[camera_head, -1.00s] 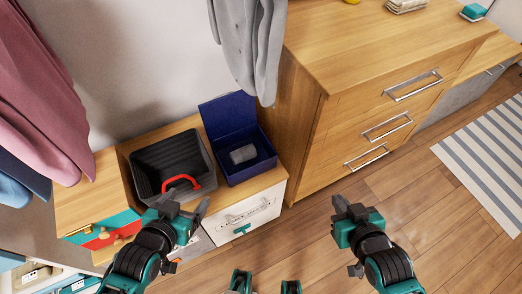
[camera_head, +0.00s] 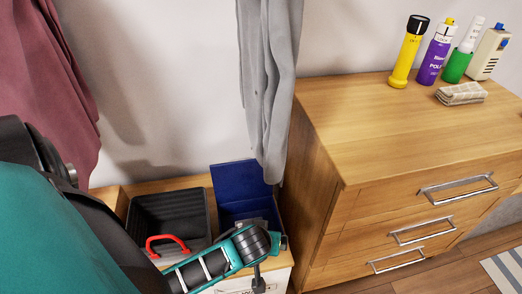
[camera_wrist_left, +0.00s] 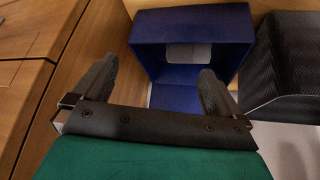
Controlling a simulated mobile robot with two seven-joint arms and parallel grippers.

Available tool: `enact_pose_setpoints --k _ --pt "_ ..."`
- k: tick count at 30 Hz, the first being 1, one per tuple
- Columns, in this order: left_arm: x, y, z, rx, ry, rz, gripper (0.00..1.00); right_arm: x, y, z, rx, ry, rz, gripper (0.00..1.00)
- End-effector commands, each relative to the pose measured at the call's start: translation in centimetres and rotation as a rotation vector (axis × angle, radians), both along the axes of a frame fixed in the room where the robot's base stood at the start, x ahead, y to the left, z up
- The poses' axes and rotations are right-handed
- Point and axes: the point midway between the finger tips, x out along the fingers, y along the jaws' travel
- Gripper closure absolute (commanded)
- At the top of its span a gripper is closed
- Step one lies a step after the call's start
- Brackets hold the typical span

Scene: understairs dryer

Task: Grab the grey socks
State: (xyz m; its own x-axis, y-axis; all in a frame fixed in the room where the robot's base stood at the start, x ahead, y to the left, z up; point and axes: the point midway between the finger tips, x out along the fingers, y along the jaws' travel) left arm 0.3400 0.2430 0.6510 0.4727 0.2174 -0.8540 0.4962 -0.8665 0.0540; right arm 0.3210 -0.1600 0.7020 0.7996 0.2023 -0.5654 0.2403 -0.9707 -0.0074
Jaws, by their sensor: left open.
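The grey socks (camera_wrist_left: 188,53) show in the left wrist view as a small rolled grey bundle inside the open blue box (camera_wrist_left: 165,35). In the head view the blue box (camera_head: 238,180) stands with its lid up, and my arm covers part of it. My left gripper (camera_wrist_left: 157,72) is open and empty. Its fingers point toward the box, with the socks beyond them and apart from them. In the head view the left arm comes in from the left and its wrist hangs in front of the box. My right gripper is in neither view.
A wooden drawer chest (camera_head: 400,170) stands close on the right. Grey clothing (camera_head: 268,90) hangs just above the box.

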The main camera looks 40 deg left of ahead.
Motion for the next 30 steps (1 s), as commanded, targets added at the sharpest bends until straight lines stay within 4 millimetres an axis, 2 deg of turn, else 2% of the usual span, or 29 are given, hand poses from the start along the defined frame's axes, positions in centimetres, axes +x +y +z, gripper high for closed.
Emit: enact_pose_setpoints --k 1,3,9,11,21,26,30 --pt "0.4 0.9 -0.6 0.013 0.007 0.088 0.0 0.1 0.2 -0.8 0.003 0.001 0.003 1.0" --pt "0.5 2.0 -0.5 0.03 0.016 0.2 0.0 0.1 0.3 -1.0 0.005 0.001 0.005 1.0" --pt "0.5 3.7 -0.4 0.06 0.014 0.367 0.0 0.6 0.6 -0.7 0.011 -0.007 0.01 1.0" --pt "0.7 4.1 -0.9 0.061 0.014 0.379 0.0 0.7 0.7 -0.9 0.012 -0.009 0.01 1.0" --pt "2.7 6.5 -5.9 0.06 0.014 0.379 0.0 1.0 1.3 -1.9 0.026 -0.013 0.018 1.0" --pt "3.1 7.0 -6.7 0.059 0.013 0.378 0.0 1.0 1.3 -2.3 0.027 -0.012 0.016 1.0" --pt "3.8 7.8 -8.1 0.06 0.014 0.376 0.0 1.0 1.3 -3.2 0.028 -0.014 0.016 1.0"
